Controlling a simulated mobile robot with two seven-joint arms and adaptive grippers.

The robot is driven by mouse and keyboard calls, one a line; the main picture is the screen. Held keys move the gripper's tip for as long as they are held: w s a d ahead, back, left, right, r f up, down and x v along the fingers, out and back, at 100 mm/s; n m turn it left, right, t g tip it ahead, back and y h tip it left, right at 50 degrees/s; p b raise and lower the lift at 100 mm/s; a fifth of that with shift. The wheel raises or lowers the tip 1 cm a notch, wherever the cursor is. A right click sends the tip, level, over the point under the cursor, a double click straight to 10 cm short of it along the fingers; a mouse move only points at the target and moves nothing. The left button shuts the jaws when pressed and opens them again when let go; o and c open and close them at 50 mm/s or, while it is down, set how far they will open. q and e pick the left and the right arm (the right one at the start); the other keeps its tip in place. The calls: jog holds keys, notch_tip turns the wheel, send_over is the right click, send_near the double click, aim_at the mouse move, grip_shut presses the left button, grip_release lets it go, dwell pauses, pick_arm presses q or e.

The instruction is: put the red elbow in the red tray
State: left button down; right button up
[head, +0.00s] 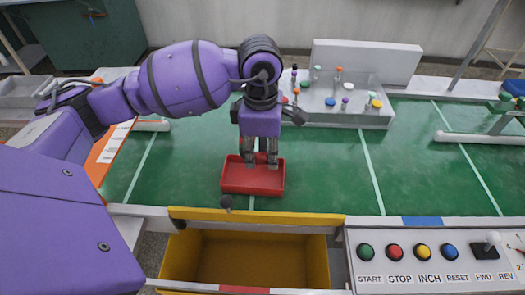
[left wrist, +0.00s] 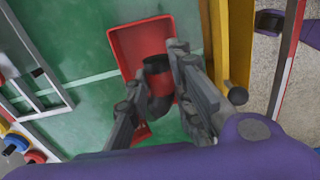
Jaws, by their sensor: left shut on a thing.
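The red tray (head: 238,180) lies on the green belt in the head view, just behind the yellow bin. My left gripper (head: 260,163) points down over it. In the left wrist view, the gripper (left wrist: 160,88) is shut on the red elbow (left wrist: 158,75), a short bent pipe with a red middle and black ends. The red tray (left wrist: 128,45) shows behind the elbow in that view. The elbow is over the tray; I cannot tell whether it touches the tray floor. In the head view the fingers largely hide the elbow. My right gripper is in neither view.
A yellow bin (head: 250,258) stands open in front of the belt. A control panel (head: 440,258) with coloured buttons is at the front right. A pale tray (head: 345,118) with several small coloured parts stands behind. The belt (head: 410,155) right of the red tray is clear.

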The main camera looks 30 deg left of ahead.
pick_arm(q)
notch_tip(320, 180, down, 6)
jog(key=b, duration=0.3)
jog(key=shift+f+b, duration=1.45)
jog(key=shift+f, duration=0.35)
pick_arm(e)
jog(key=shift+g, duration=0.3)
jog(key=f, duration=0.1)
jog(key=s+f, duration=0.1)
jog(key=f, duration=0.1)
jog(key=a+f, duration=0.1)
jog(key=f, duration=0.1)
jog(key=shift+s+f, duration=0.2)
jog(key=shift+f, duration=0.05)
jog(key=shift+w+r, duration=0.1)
pick_arm(q)
jog(key=c, duration=1.5)
grip_release()
jog(key=shift+o, duration=0.2)
